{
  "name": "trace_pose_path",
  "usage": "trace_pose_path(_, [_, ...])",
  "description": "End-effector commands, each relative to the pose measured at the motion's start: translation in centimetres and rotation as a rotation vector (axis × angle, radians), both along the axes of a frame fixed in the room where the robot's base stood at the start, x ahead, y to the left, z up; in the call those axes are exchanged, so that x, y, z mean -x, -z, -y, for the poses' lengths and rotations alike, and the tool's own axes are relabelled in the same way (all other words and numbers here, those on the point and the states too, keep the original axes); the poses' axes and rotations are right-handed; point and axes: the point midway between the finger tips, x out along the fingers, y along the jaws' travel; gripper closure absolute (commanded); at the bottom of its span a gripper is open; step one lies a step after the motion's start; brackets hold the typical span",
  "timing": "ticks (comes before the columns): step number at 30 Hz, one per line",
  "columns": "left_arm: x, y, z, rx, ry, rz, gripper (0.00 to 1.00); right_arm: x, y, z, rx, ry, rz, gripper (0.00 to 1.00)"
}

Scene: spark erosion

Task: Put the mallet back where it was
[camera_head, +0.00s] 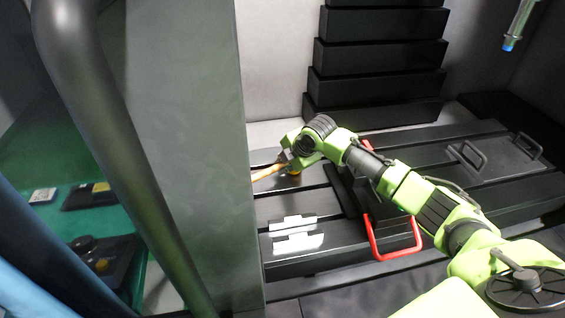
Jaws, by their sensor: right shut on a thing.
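My right gripper (284,163) reaches in from the lower right, over the black slotted bed inside the machine. It is shut on the mallet (266,173), of which a tan, wood-coloured length shows to the left of the fingers. The mallet's left end is cut off from view by the grey-green panel edge, so I cannot see the whole of it. A small yellow-orange bit shows just below the gripper; I cannot tell what it belongs to. I cannot tell whether the mallet touches the bed. My left gripper is not in view.
A tall grey-green panel (190,120) stands close on the left. Two shiny metal blocks (297,243) and a red handle (393,252) are on the bed (285,207). A black stepped cover (375,55) rises behind. A green surface (60,215) with dark items lies at far left.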

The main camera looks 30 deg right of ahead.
Motion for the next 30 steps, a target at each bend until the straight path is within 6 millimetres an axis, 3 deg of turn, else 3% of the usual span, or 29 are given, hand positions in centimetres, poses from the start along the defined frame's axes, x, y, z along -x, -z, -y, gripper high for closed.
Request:
trace_pose_path(7, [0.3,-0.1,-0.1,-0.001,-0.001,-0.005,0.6,-0.1,0.1,0.0,0.0,0.001,0.005,1.0])
trace_pose_path(8, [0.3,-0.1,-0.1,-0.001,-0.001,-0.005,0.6,0.0,0.3,0.0,0.001,0.001,0.001,0.81])
trace_pose_path(9, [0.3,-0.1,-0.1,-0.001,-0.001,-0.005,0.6,0.0,0.3,0.0,0.001,0.001,0.001,0.79])
trace_pose_path(22, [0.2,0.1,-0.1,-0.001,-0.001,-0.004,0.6,0.3,-0.4,0.2,0.0,0.0,0.003,0.79])
trace_pose_path(30, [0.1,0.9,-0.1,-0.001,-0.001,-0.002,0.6,2.8,-4.0,0.6,0.001,0.0,0.005,0.79])
